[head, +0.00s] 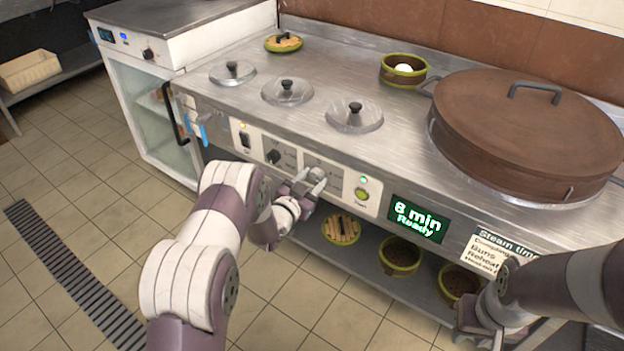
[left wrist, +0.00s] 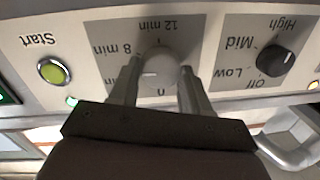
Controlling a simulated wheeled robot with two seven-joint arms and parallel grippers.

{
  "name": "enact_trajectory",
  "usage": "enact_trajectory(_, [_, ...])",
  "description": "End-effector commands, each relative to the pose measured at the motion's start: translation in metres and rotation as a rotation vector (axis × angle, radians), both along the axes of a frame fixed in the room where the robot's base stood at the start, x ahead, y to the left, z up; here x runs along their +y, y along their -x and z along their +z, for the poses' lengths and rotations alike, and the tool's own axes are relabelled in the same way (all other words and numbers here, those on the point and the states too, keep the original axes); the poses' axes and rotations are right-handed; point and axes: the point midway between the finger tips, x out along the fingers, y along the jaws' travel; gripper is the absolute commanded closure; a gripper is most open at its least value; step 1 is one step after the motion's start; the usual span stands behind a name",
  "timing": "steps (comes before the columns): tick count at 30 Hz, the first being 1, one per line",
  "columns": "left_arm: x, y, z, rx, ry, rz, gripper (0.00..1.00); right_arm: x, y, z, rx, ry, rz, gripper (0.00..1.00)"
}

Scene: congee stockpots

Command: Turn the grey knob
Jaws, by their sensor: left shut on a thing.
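The grey knob (head: 317,174) is on the steamer's front panel, in the middle of a grey dial plate. In the left wrist view the knob (left wrist: 160,66) sits between my two fingers, and the dial lettering around it appears upside down. A short white mark on the knob points left in that view, toward a partly hidden "min" label. My left gripper (head: 308,184) is shut on the knob, with one finger on each side. My right gripper (head: 480,322) is low at the right, in front of the lower shelf; its fingers are unclear.
A black heat knob (head: 273,156) and a green Start button (head: 362,194) flank the grey knob. A large brown-lidded pot (head: 525,130) stands on the counter. Bowls (head: 400,256) sit on the lower shelf.

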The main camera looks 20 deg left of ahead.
Motion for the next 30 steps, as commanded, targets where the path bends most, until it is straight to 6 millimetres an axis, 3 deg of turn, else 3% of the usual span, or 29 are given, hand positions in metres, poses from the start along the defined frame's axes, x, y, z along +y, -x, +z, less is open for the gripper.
enact_trajectory(15, [0.002,0.0,0.0,0.144,0.385,0.001,0.83,0.0,0.0,0.014,0.0,0.0,0.0,0.69])
enact_trajectory(30, [0.002,0.0,0.0,0.19,0.517,0.001,0.83,0.0,0.0,0.018,0.0,0.0,0.0,0.69])
